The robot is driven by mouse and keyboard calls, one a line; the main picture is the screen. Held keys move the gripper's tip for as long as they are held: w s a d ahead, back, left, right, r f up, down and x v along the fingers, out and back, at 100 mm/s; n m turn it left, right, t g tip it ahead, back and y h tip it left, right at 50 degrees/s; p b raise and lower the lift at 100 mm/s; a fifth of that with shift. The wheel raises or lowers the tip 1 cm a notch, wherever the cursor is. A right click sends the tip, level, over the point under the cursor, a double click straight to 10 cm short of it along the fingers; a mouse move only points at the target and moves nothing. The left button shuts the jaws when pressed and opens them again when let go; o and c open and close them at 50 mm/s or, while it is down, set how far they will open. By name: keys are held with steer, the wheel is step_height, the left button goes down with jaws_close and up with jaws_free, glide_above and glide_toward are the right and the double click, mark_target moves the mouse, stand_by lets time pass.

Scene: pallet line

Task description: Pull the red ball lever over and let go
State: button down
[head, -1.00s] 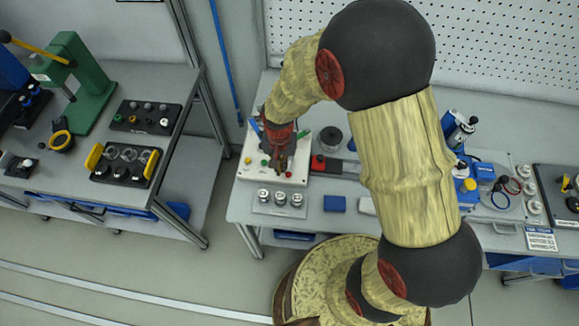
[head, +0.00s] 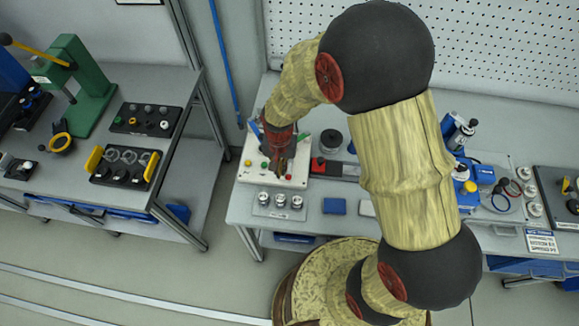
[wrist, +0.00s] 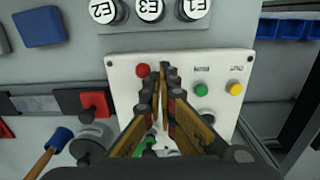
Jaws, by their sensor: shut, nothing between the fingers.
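A white panel (wrist: 122,100) lies on the bench; it also shows in the head view (head: 246,174). A round red knob (wrist: 143,70), which looks like the ball of the lever, is on the panel; its shaft is not clear. It shows small in the head view (head: 288,177). My gripper (wrist: 168,74) is shut and empty over the panel, its fingertips just right of the red knob in the wrist view. I cannot tell whether they touch it. In the head view my gripper (head: 281,170) hides part of the panel.
A green button (wrist: 201,89) and a yellow button (wrist: 236,88) sit right of the fingers in the wrist view. Labelled round pieces (wrist: 149,9) stand along one panel edge. A red-and-black block (wrist: 92,104) and a blue-ended handle (wrist: 58,138) lie left of the panel.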

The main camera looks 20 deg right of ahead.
mark_target(290, 176)
steer(key=shift+f, duration=0.15)
stand_by(0.3)
steer(key=shift+f+b, duration=1.05)
steer(key=shift+f, duration=0.55)
steer(key=shift+s+d, duration=0.4)
steer(key=shift+d, duration=0.25)
steer(key=shift+s+d, duration=0.4)
steer(key=shift+d, duration=0.25)
steer(key=shift+s+d+p, duration=0.1)
steer(key=shift+d+p, duration=0.3)
steer(key=shift+d, duration=1.5)
steer(key=shift+r, duration=0.1)
